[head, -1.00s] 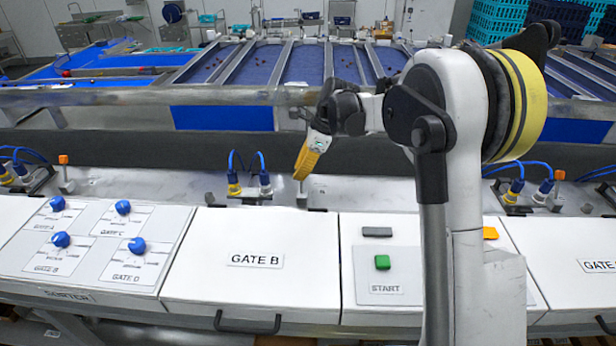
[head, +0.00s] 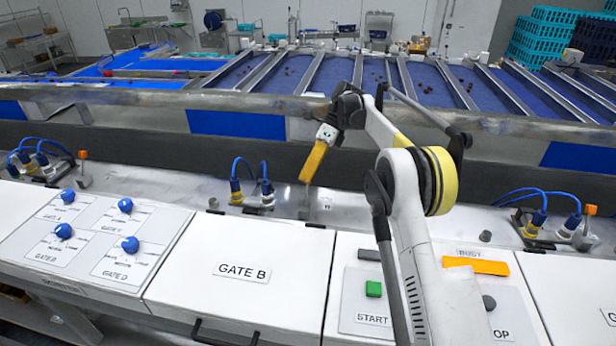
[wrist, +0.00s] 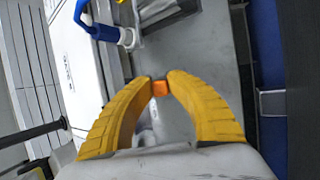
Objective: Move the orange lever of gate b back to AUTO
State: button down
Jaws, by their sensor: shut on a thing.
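My gripper (head: 306,181) points down behind the white GATE B cover (head: 235,298), its yellow fingers shut. In the wrist view my gripper (wrist: 160,84) has its two fingertips closed on the small orange lever top (wrist: 160,88). In the head view the fingers hide the orange top, and only a thin grey post shows beneath them. The lever stands on the metal deck, to the right of gate b's blue cables and yellow-and-white connectors (head: 237,192). I cannot read the AUTO mark or tell the lever's setting.
Similar orange-topped levers stand at the far left (head: 83,156) and right (head: 590,210). A dark rail (head: 240,150) runs behind the deck.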

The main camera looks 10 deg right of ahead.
dwell(0.3)
jog(key=c, duration=1.3)
grip_release()
jog(key=shift+w, duration=0.1)
notch_tip(320, 180, up, 10)
jog(key=shift+f, duration=0.1)
